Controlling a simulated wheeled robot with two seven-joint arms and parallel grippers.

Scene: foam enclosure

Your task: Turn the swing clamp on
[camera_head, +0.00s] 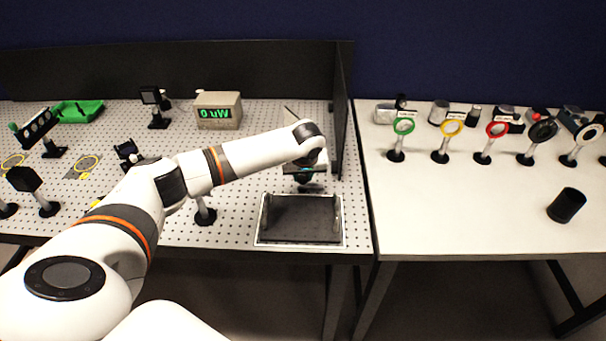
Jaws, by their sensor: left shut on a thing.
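My left arm reaches in from the left. Its gripper (305,180) points down at the back edge of a dark flat plate with a pale border (300,243), near the front right of the perforated table. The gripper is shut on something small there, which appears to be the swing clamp. The fingers and wrist hide most of it, so its shape and position cannot be made out. Short upright grey pieces stand at the plate's left and right sides. My right gripper is not in view.
A meter (218,111) reading 0 uW, a green tray (77,110) and several optic mounts stand on the perforated table. A dark panel (342,110) rises behind the gripper's right. The white table (470,210) holds several ring mounts and a black cylinder (567,205); its front is mostly clear.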

